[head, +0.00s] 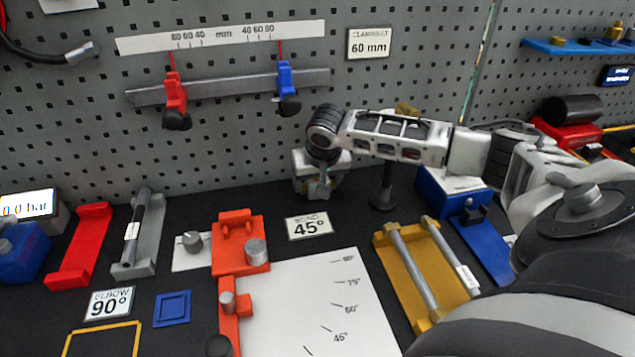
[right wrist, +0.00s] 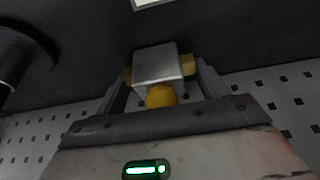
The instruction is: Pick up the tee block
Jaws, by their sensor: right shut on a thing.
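The tee block (right wrist: 158,65) is a grey metal cube with brass-yellow stubs, seen between my right gripper's fingers in the right wrist view. My right gripper (right wrist: 160,77) is shut on it, with a finger at each side. In the head view my right gripper (head: 319,188) points down at the back of the dark bench, close to the pegboard. There the block is small and mostly hidden by the gripper. I cannot tell whether it touches the bench. My left gripper is not in view.
A black stand (head: 384,192) rises just right of my right gripper. The 45° sign (head: 308,226) lies in front of it. An orange bending fixture (head: 240,245), a white angle sheet (head: 300,290) and a yellow rack (head: 415,265) fill the nearer bench. The pegboard (head: 230,150) stands behind.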

